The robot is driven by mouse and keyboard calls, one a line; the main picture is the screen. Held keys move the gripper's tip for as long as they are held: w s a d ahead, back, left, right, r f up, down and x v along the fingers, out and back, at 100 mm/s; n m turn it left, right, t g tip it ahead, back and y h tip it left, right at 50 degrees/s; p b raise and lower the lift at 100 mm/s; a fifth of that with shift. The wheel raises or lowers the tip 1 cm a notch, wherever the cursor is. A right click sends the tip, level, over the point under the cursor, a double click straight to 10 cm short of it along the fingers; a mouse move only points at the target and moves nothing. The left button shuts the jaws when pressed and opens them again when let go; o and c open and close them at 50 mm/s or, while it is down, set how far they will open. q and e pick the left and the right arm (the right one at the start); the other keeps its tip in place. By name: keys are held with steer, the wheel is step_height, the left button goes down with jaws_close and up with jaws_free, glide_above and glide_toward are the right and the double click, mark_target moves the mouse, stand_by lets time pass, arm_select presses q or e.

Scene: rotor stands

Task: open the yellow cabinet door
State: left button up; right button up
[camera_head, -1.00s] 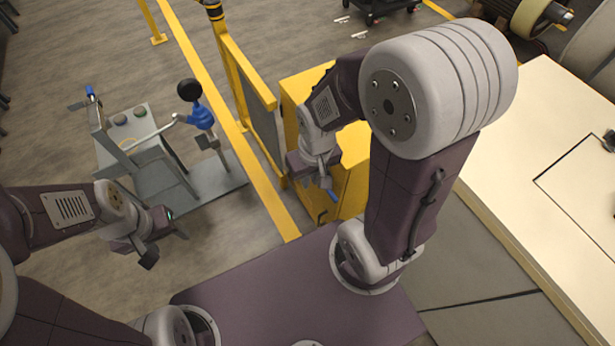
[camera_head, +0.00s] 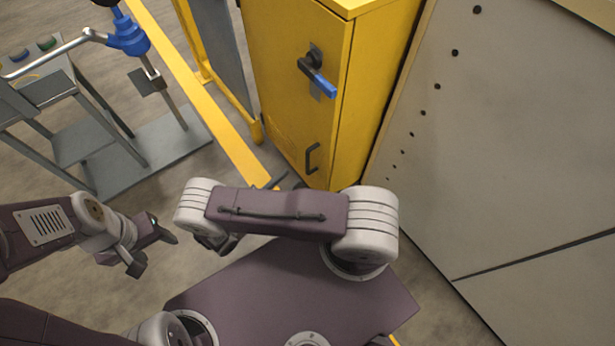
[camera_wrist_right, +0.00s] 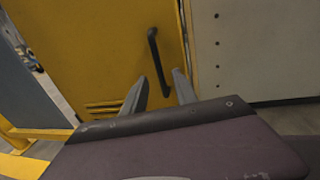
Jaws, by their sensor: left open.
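The yellow cabinet (camera_head: 290,90) stands at the upper middle of the head view, its door shut. A latch with a blue grip (camera_head: 318,76) sits high on the door. A dark bar handle (camera_head: 312,158) sits low near the door's right edge; it also shows in the right wrist view (camera_wrist_right: 154,52). My right gripper (camera_wrist_right: 160,78) is open and empty. In the wrist view the handle's lower part appears between its fingers; contact cannot be told. In the head view my right arm mostly hides that gripper. My left gripper (camera_head: 154,250) is open and empty, well left of the cabinet.
A grey panel wall (camera_head: 470,140) stands close along the cabinet's right side. A yellow guard rail (camera_head: 215,75) stands at its left. A grey metal stand (camera_head: 95,150) with a blue fitting is further left.

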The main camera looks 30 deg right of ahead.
mark_target(308, 172)
steer(key=b+x, duration=0.2)
steer(key=x, duration=0.7)
steer(key=shift+w+b, duration=0.15)
steer(key=shift+b, duration=0.2)
jaws_close()
stand_by(1.0)
